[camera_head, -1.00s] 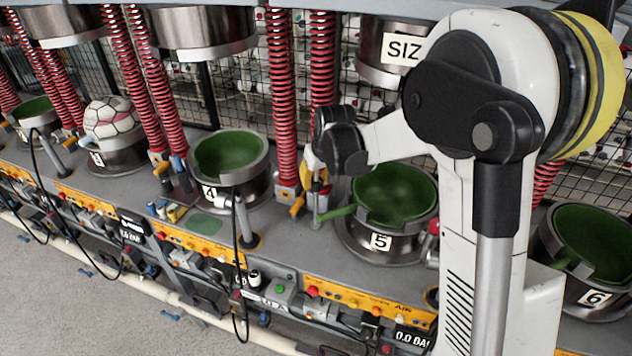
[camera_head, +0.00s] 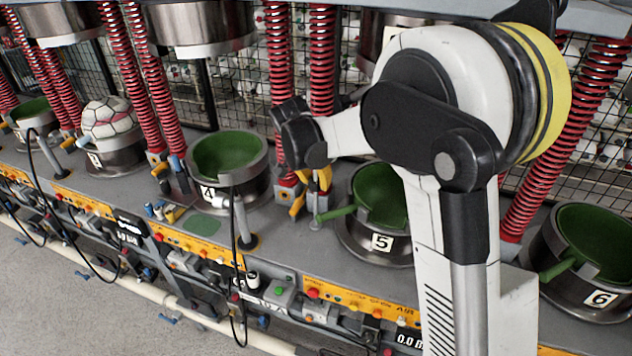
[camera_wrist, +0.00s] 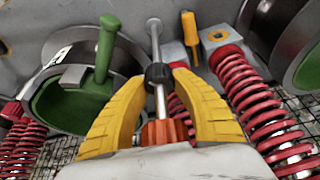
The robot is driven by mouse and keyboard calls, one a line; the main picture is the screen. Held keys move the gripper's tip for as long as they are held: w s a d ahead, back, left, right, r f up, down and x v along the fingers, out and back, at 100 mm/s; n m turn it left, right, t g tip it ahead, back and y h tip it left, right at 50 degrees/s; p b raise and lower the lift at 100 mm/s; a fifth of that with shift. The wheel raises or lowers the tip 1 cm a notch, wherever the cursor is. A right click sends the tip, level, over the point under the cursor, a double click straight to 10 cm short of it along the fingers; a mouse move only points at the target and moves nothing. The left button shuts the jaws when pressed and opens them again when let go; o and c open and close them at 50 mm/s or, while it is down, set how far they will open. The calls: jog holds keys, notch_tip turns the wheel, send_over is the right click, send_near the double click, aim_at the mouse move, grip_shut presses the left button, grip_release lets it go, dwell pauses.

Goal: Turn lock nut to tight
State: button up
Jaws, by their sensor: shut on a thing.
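My gripper (camera_wrist: 160,74) has two curved yellow fingers with their tips closed on a black collar, which I take for the lock nut (camera_wrist: 157,73). The nut sits around a thin silver rod (camera_wrist: 153,38) that runs between the fingers toward an orange-red part (camera_wrist: 163,132) near the palm. Whether the nut is tight cannot be told. In the head view my gripper (camera_head: 323,180) is small and partly hidden by my wrist, beside the red spring and left of press station 5 (camera_head: 381,243). The nut is not clear there.
A green cup with a green handle (camera_wrist: 106,45) is close on the left in the wrist view. A red spring (camera_wrist: 250,105) stands close on the right. Station 4 (camera_head: 209,192) is left of my gripper, station 6 (camera_head: 600,299) far right. A ball (camera_head: 106,118) sits in station 3.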

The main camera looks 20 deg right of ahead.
jog(key=m+g, duration=0.1)
jog(key=m, duration=0.1)
jog(key=m+g, duration=0.1)
jog(key=m, duration=0.2)
jog(key=shift+m+h, duration=0.3)
jog(key=shift+h, duration=0.1)
dwell(0.3)
jog(key=o, duration=1.2)
jog(key=v, duration=1.2)
